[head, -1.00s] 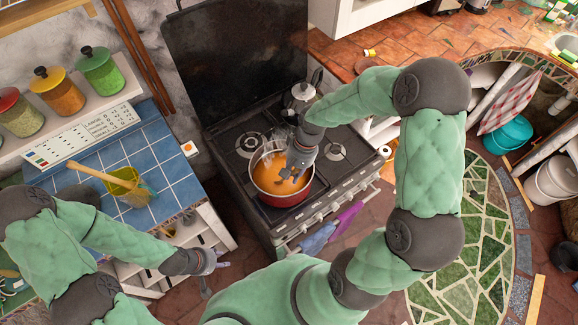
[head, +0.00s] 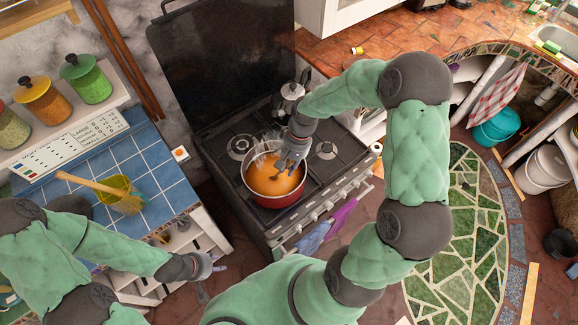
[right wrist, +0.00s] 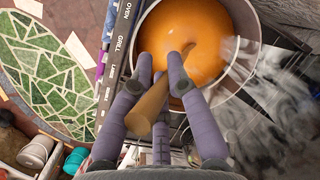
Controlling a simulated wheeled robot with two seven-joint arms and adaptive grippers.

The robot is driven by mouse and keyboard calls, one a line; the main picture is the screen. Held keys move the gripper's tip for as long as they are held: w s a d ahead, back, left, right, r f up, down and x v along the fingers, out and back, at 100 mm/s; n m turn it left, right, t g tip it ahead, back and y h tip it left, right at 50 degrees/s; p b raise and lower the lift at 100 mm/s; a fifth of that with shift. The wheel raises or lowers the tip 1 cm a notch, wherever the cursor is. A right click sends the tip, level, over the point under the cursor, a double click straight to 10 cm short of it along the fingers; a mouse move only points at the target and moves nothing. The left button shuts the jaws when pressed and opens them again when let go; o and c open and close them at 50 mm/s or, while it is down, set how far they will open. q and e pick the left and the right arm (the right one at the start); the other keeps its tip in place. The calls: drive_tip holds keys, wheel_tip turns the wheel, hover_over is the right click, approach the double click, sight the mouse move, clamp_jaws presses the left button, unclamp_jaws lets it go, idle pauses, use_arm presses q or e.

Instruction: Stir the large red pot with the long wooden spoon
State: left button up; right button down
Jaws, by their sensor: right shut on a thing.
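The large red pot (head: 277,204) stands on the stove's front burner, with orange liquid inside; it also shows in the right wrist view (right wrist: 251,28). My right gripper (head: 288,165) is over the pot's opening. In the right wrist view its fingers (right wrist: 163,85) are closed around the long wooden spoon (right wrist: 148,108). The spoon's far end points down into the orange liquid, and its tip is hidden there. My left gripper (head: 212,274) hangs empty in front of the blue-tiled counter at the left, its fingers spread.
A moka pot (head: 291,96) stands behind the red pot on the stove (head: 335,178). A yellow-green container (head: 117,185) with a brush lies on the blue-tiled counter (head: 160,170). Jars line the shelf at left. Cloths hang on the oven rail.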

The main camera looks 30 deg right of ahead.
drive_tip(key=s+d+r+p, duration=0.1)
drive_tip(key=s+r+p, duration=0.4)
drive_tip(key=r+p, duration=0.4)
drive_tip(key=shift+r, duration=1.65)
wheel_tip(320, 180, up, 4)
drive_tip(key=p, duration=0.2)
drive_tip(key=shift+p, duration=0.4)
drive_tip(key=shift+w+f, duration=0.1)
drive_tip(key=shift+f, duration=0.1)
